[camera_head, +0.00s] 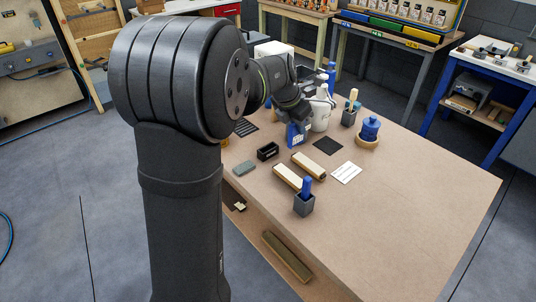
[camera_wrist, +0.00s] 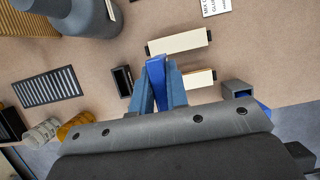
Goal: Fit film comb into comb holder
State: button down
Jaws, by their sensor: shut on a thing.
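My gripper (camera_head: 297,138) is low over the table and shut on a blue piece (camera_wrist: 156,68), which I take to be the film comb. In the wrist view, the piece stands between the lighter blue fingers, and its lower part is hidden by them. A small black open-topped box (camera_head: 267,152), likely the comb holder, stands on the table to the left of my gripper. It shows in the wrist view (camera_wrist: 122,81) just left of the fingers, apart from the piece. Whether the piece touches the table I cannot tell.
Two cream blocks (camera_head: 308,166) lie near the gripper. A grey cup (camera_head: 304,205) holds a blue item. A white bottle (camera_head: 320,111) stands close behind; a blue jar (camera_head: 369,130) stands right. A black slotted plate (camera_wrist: 47,88) lies left. The table's right front is clear.

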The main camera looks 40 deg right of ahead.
jog(key=shift+w+a+f, duration=0.25)
jog(key=shift+w+f, duration=1.55)
jog(key=shift+w, duration=0.05)
jog(key=shift+w+a+f, duration=0.3)
jog(key=shift+w+f, duration=1.5)
jog(key=shift+w, duration=0.05)
jog(key=shift+w+a+f, duration=0.25)
jog(key=shift+w+f, duration=1.55)
jog(key=shift+w, duration=0.05)
jog(key=shift+f, duration=0.15)
jog(key=c, duration=1.4)
grip_release()
jog(key=v, duration=1.2)
